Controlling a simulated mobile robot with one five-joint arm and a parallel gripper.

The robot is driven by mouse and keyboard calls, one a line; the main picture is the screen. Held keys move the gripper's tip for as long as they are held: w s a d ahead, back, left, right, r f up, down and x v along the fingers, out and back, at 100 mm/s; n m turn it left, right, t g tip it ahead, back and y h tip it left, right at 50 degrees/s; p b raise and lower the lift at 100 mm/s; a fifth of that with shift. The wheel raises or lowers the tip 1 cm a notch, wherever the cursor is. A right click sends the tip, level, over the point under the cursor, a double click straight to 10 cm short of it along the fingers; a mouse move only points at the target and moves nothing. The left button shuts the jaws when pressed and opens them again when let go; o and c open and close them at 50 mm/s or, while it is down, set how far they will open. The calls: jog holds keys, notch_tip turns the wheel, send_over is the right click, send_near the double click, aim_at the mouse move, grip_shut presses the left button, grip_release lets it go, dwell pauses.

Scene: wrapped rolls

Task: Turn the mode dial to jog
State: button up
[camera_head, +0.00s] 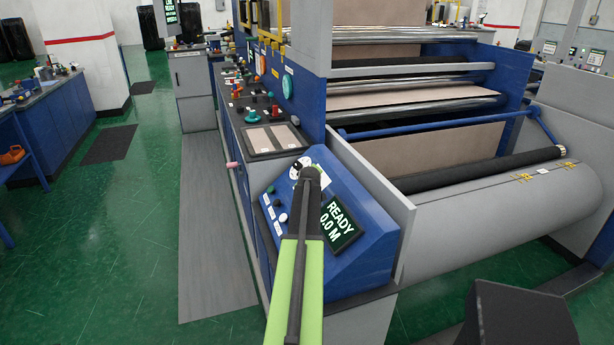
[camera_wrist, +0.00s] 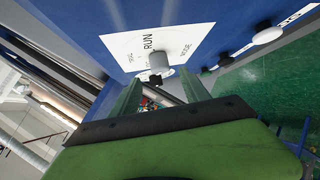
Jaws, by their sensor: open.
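The mode dial is a grey knob (camera_wrist: 158,61) on a white label plate (camera_wrist: 135,50) in the wrist view. The plate reads RUN and MODE, rotated; another word is too small to read surely. The knob's pointer setting is not clear. My gripper (camera_wrist: 160,82) is open, its two fingers at either side just short of the knob, with nothing between them that I can see held. In the head view my gripper (camera_head: 309,176) reaches over the white plate (camera_head: 297,170) on the sloped blue panel (camera_head: 365,225) and hides most of the dial.
A display (camera_head: 340,222) reading READY 0.0 M sits right of my arm on the panel. A green button (camera_head: 270,189), a white button (camera_head: 283,217) and dark ones sit to the left. Large rollers (camera_head: 500,205) stand to the right. Green floor lies open at left.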

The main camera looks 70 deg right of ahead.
jog(key=p+v, duration=0.4)
jog(key=v, duration=0.6)
jog(key=shift+s+a, duration=0.1)
